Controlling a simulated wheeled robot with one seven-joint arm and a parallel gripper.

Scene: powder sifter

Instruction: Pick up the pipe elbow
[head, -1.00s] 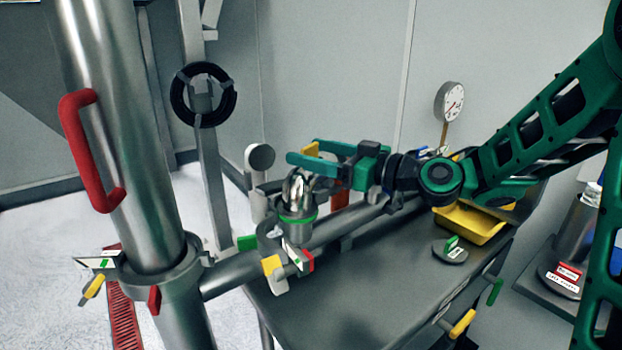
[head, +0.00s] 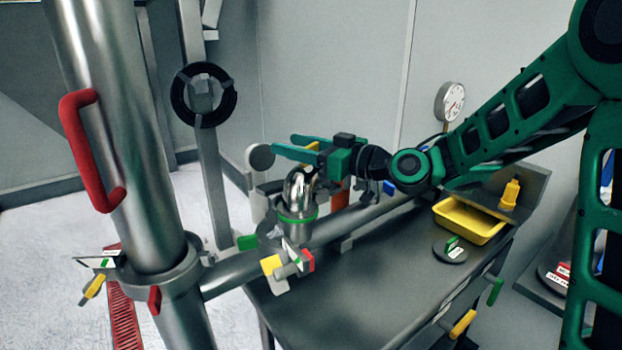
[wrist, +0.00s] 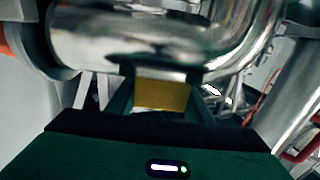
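The pipe elbow (head: 299,188) is a shiny chrome bend. It stands upright on a pipe fitting with a green ring (head: 297,218), at the end of a horizontal steel pipe. My gripper (head: 284,143) has two teal fingers, spread apart, pointing left just above and behind the elbow in the head view. In the wrist view the elbow (wrist: 150,42) fills the top, very close, and hides the fingertips of my gripper (wrist: 160,92). A yellow surface shows between the fingers. I cannot tell whether the fingers touch the elbow.
A clamp with yellow and red tabs (head: 290,262) sits below the elbow. A thick vertical pipe with a red handle (head: 75,150) stands left. The dark bench (head: 350,300) holds a yellow tray (head: 468,222), a yellow bottle (head: 510,193) and a round grey disc (head: 450,252). The bench front is clear.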

